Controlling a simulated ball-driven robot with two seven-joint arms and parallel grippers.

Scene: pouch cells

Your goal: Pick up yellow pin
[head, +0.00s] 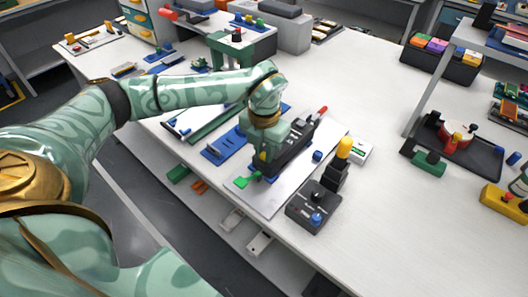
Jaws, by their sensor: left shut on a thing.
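My left arm reaches in from the left, and its gripper (261,150) points down at the black fixture on the white board. A small yellow piece, the yellow pin (263,157), shows at the fingertips, and the gripper is shut on it. Most of the pin is hidden by the fingers, and I cannot tell whether it still touches the fixture. The black fixture (290,158) stands right beside the fingers, with a red-tipped handle (321,112) at its far end. My right gripper is not in view.
A black control box (314,205) with a blue knob and a black post with a yellow top (343,148) stand right of the fixture. A blue plate (222,148) lies to its left. The white table (400,215) is clear at the front right.

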